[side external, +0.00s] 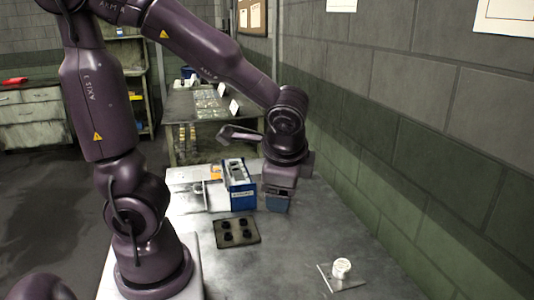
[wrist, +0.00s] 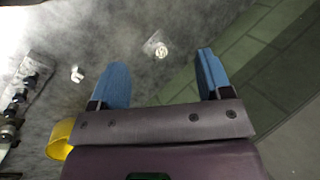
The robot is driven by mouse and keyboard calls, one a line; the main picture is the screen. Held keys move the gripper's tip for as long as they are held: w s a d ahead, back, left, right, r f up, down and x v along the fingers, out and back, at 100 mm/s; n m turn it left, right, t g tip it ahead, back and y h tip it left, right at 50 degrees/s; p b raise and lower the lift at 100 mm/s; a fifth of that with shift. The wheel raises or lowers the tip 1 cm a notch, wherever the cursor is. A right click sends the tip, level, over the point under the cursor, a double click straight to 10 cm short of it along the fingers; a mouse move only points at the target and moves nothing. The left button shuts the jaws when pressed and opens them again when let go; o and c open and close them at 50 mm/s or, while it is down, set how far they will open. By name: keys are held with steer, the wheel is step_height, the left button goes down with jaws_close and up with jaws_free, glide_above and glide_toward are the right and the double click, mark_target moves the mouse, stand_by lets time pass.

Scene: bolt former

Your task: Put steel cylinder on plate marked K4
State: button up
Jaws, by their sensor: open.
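In the side external view a short pale cylinder (side external: 342,266) stands on a small thin plate (side external: 350,283) at the front right of the table. In the wrist view a round pale object (wrist: 161,52) lies on a small plate (wrist: 150,44), ahead of the gap between my fingers. I cannot read K4 on any plate, nor tell for certain which object is the steel cylinder. My gripper (side external: 277,207) points down beside the blue box, well behind the cylinder. In the wrist view my gripper (wrist: 160,62) shows two blue fingers apart, with nothing between them.
A blue labelled box (side external: 240,188) stands just left of my gripper. A dark plate with several black round spots (side external: 237,243) lies in front of it. The wrist view shows a small white piece (wrist: 77,73) and a row of dark parts (wrist: 18,98). A wall borders the right.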

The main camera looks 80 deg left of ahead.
steer(key=s+d+r+n+t+h, duration=0.3)
steer(key=r+n+t+h, duration=0.1)
steer(key=r, duration=0.3)
steer(key=shift+s+d+r+n+t+h, duration=0.3)
steer(key=shift+d+r+n+h, duration=0.05)
steer(key=shift+n+h, duration=0.15)
